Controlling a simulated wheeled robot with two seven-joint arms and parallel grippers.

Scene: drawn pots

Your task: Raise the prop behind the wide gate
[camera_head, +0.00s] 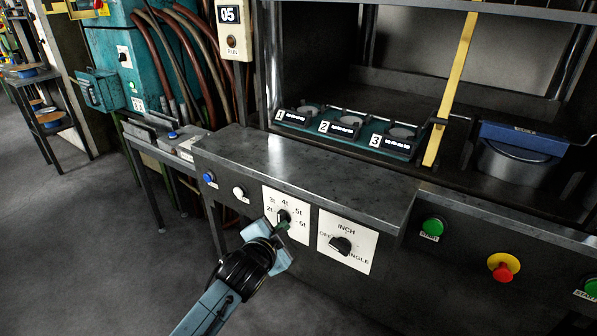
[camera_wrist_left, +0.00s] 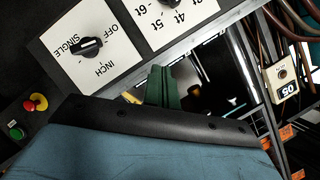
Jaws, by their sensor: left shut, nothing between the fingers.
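A yellow bar (camera_head: 452,85) stands slightly tilted at the front of the press opening, its lower end by the bed; it looks like the prop, though I cannot be sure. I cannot clearly make out a wide gate. My left gripper (camera_head: 282,226) is shut and empty, its green fingertips close to the black dial knob (camera_head: 283,216) on the white tonnage plate. I cannot tell whether they touch it. In the left wrist view the shut green fingers (camera_wrist_left: 162,88) lie beside the panel. My right gripper is not in view.
A mode knob (camera_head: 341,245) sits right of the tonnage plate, with green buttons (camera_head: 433,227) and a red emergency button (camera_head: 502,269) further right. Numbered trays (camera_head: 345,130) and a blue-topped pot (camera_head: 515,150) stand on the bed. Open floor lies at left.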

